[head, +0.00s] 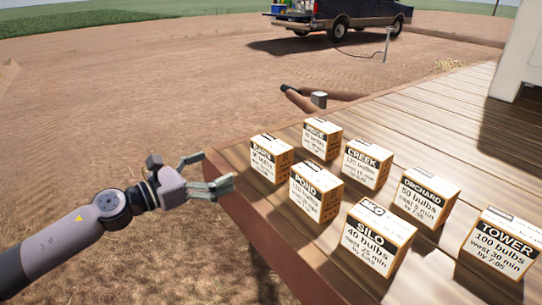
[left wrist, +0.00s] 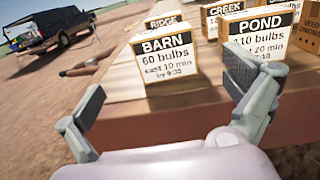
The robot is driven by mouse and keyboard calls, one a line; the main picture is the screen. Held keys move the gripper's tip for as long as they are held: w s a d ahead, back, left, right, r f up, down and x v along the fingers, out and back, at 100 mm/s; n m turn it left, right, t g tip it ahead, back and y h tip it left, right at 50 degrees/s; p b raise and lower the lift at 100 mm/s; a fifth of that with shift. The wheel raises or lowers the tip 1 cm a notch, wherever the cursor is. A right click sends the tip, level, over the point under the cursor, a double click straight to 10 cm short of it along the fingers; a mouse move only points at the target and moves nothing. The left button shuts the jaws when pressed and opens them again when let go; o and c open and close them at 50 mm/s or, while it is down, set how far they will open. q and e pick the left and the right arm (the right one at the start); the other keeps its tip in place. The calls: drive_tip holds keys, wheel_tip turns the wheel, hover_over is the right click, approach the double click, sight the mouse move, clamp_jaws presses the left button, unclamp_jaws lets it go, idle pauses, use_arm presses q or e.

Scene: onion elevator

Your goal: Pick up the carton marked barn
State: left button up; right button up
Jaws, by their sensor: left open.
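The carton marked barn (head: 271,159) stands upright at the near left corner of the wooden deck. In the left wrist view the barn carton (left wrist: 167,60) shows its label, "60 bulbs", straight ahead between the fingers. My left gripper (head: 209,175) is open and empty, just off the deck's left edge, a short way left of the barn carton and not touching it. The gripper's two fingers (left wrist: 165,95) also show in the left wrist view. My right gripper is in neither view.
The pond carton (head: 315,192) stands close to the right, the ridge carton (head: 322,139) behind. Creek (head: 367,165), silo (head: 377,240), orchard (head: 421,198) and tower (head: 500,245) cartons stand farther right on the deck (head: 440,130). A dark pickup (head: 345,14) is parked far back on dirt.

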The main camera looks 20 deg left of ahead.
use_arm(q)
drive_tip(key=p, duration=0.5)
approach(271, 143)
drive_tip(key=x, duration=0.4)
drive_tip(key=shift+w+f, duration=0.3)
drive_tip(key=p+x, duration=0.2)
drive_tip(key=x, duration=0.3)
drive_tip(key=shift+d+r+p, duration=0.1)
drive_tip(key=shift+d+p, duration=0.15)
drive_tip(key=shift+p, duration=0.15)
drive_tip(key=shift+w+d, duration=0.15)
drive_tip(key=shift+w, duration=0.1)
drive_tip(key=shift+s, duration=0.1)
drive_tip(key=shift+c, duration=0.4)
drive_tip(key=c, duration=1.2)
